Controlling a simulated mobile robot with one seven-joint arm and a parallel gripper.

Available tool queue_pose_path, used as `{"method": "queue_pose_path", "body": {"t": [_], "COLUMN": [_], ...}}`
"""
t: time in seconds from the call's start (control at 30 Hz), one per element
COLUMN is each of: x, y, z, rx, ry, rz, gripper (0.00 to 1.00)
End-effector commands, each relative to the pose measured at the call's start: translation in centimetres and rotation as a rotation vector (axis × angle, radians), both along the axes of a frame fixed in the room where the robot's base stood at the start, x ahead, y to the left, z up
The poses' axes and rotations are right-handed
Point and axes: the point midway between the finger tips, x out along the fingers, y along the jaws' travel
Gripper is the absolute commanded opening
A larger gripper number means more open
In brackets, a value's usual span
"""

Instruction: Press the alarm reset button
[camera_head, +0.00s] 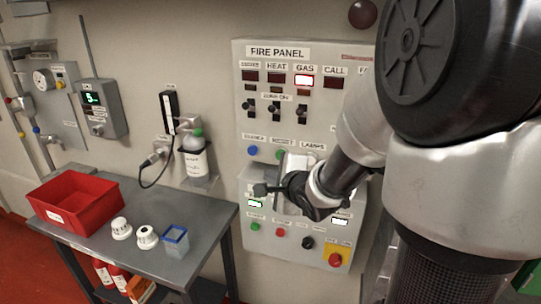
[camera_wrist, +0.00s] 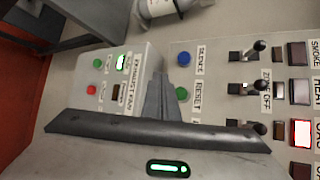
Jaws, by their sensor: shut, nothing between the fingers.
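The fire panel (camera_head: 345,120) is on the wall, with a green button (camera_head: 281,154) beside a blue button (camera_head: 252,150) labelled silence. In the wrist view the green button (camera_wrist: 182,94) carries a label reading reset, and the blue button (camera_wrist: 184,59) sits above it. My gripper (camera_head: 262,189) is in front of the panels, below the green button in the head view. In the wrist view my gripper's fingers (camera_wrist: 162,82) are together and empty, just left of the green button. I cannot tell the gap to the panel face.
A lower panel (camera_wrist: 122,75) labelled exhaust has green and red buttons close to my fingers. A red button on yellow (camera_head: 336,259) is lower right. Toggle switches (camera_wrist: 247,88) and a lit gas lamp (camera_head: 304,81) are nearby. A table (camera_head: 190,215) holds a red bin (camera_head: 75,200).

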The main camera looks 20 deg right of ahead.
Motion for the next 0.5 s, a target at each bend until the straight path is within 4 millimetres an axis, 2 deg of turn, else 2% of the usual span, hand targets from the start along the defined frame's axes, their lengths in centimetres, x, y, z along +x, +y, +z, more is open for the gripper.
{"method": "queue_pose_path", "body": {"t": [0.3, 0.5], "x": [3.7, 5.3], "y": [-2.7, -3.8], "z": [-0.2, 0.2], "rx": [0.0, 0.001], "ry": [-0.001, 0.001], "rz": [-0.001, 0.0], "gripper": [0.0, 0.0]}}
